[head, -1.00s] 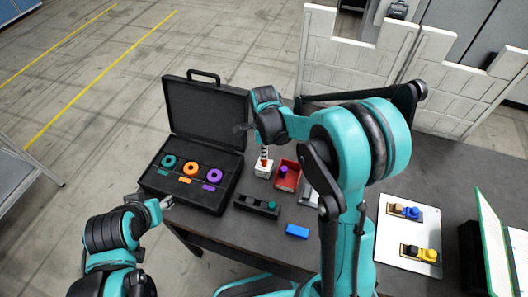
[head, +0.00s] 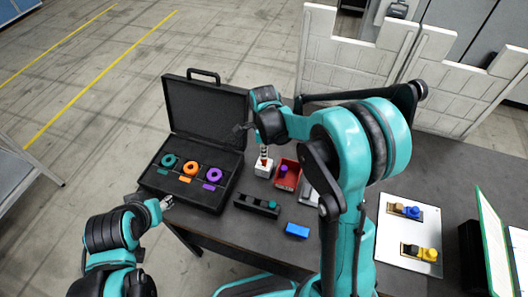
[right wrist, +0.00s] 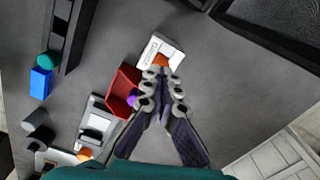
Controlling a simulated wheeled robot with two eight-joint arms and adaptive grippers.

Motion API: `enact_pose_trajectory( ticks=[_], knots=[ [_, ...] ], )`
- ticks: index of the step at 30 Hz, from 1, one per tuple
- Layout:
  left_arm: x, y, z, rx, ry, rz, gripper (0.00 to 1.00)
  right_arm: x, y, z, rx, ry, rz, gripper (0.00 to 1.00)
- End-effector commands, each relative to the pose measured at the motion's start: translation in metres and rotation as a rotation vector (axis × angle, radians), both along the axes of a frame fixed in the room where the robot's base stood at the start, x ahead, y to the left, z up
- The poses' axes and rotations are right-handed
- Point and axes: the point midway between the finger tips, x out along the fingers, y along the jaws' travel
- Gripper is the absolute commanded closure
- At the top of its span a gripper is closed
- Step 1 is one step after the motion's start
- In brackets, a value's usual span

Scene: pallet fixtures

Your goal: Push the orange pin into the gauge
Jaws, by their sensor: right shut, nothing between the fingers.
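The white gauge (head: 264,170) stands on the dark table, and it also shows in the right wrist view (right wrist: 172,50). The orange pin (right wrist: 161,61) sits upright at the gauge, mostly hidden by my fingers; how deep it sits I cannot tell. My right gripper (head: 264,153) points down right over the pin. In the right wrist view its fingertips (right wrist: 160,75) are together at the pin's top, with nothing held between them. My left gripper (head: 165,203) is by the front left of the black case, and its jaw state is unclear.
A red bin (head: 287,176) with a purple pin is close right of the gauge. A black rack (head: 246,203) with a teal pin and a blue block (head: 297,230) lie in front. The open black case (head: 190,208) holds coloured rings. A white board (head: 405,250) is at right.

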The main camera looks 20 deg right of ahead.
Motion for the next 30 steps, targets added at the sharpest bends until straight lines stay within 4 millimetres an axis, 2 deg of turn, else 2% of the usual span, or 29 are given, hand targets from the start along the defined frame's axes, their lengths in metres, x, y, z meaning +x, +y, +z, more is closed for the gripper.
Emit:
enact_pose_trajectory(
  ticks=[8,30],
  knots=[
    [0.0,0.0,0.003,0.0,0.0,0.0,0.55,0.0,0.0,0.004,0.0,0.0,0.0,1.0],
    [0.0,0.0,0.051,0.0,0.0,0.0,0.55,0.0,0.0,0.074,0.0,0.0,0.0,1.0]
  ],
)
